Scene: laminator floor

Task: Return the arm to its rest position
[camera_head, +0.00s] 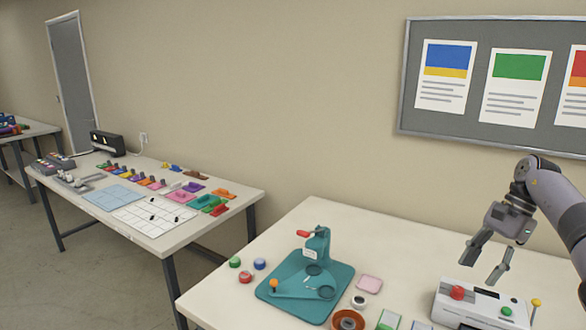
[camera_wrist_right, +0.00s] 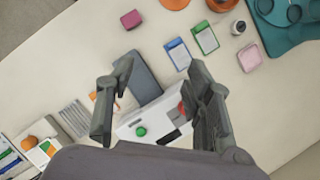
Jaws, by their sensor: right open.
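My right arm (camera_head: 562,205) reaches in from the right edge of the head view. Its gripper (camera_head: 478,272) is open and points down, with nothing between its fingers. It hangs above a white machine (camera_head: 470,307) with a red knob and a green button. In the right wrist view, the open fingers (camera_wrist_right: 162,75) frame the white machine (camera_wrist_right: 128,131) and a grey slab (camera_wrist_right: 141,78) beside it. The gap between fingertips and machine is hard to judge. My left gripper is not in view.
A teal press (camera_head: 340,275) stands on the near table, with coloured caps, a pink pad (camera_head: 369,284), an orange dish (camera_head: 347,320) and cards around it. A second table (camera_head: 165,240) at left holds many small parts. A pinboard (camera_head: 420,120) hangs on the wall behind.

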